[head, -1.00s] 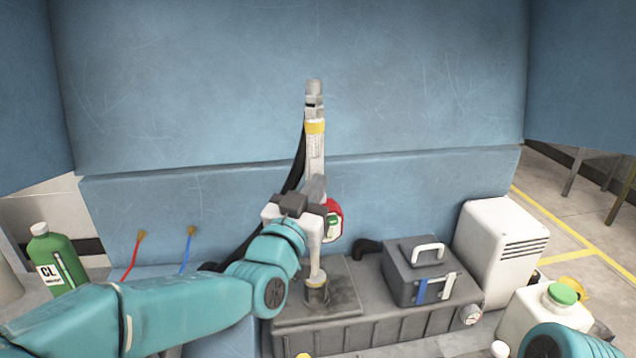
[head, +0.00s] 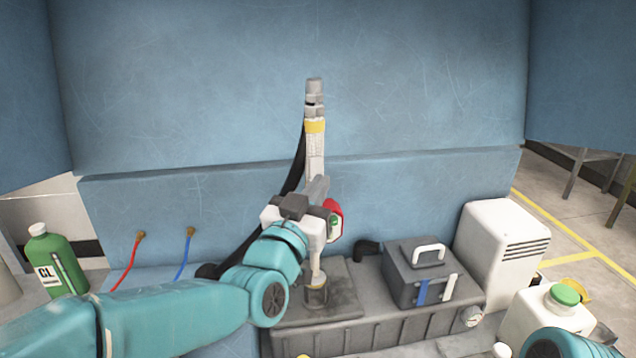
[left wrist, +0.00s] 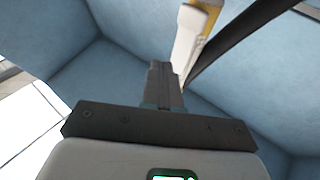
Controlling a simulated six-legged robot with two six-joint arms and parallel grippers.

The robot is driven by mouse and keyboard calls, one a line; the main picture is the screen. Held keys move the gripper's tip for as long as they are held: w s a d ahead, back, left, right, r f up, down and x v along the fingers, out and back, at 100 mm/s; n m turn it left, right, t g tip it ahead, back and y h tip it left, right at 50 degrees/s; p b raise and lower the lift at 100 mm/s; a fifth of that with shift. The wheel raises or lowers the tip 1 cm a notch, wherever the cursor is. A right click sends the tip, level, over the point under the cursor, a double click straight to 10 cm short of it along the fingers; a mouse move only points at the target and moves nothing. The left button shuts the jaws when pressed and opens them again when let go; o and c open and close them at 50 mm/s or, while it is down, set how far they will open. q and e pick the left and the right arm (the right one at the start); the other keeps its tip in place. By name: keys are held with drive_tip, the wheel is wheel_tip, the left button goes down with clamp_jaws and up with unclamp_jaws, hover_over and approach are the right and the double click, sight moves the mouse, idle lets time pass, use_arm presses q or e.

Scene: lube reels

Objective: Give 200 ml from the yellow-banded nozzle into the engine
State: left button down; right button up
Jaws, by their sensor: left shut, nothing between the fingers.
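The yellow-banded nozzle (head: 314,160) stands nearly upright over the engine (head: 350,330) in the head view, with its yellow band high up and a dark hose behind it. Its pale spout (head: 317,268) points down to the round filler opening (head: 316,296); whether the tip is inside is hard to tell. A red part with a little green (head: 335,215) shows partly behind my gripper. My left gripper (head: 319,188) is shut and empty in front of the nozzle's middle. In the left wrist view its closed fingers (left wrist: 165,85) are beside the nozzle (left wrist: 190,40).
A dark grey box with a white handle (head: 420,275) sits on the right of the engine. A white louvred unit (head: 502,255) and a green-capped white container (head: 548,318) are further right. A green CL bottle (head: 55,262) and red and blue lines (head: 188,250) are left.

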use_arm(q)
drive_tip(key=shift+s+d+r+b, duration=0.15)
drive_tip(key=shift+s+r, duration=0.1)
drive_tip(key=shift+s, duration=0.55)
drive_tip(key=shift+s+d+r+b, duration=0.15)
drive_tip(key=shift+s+r, duration=0.15)
drive_tip(key=shift+s, duration=0.5)
drive_tip(key=shift+s+d+r+b, duration=0.15)
drive_tip(key=shift+s+r, duration=0.1)
drive_tip(key=shift+s, duration=0.55)
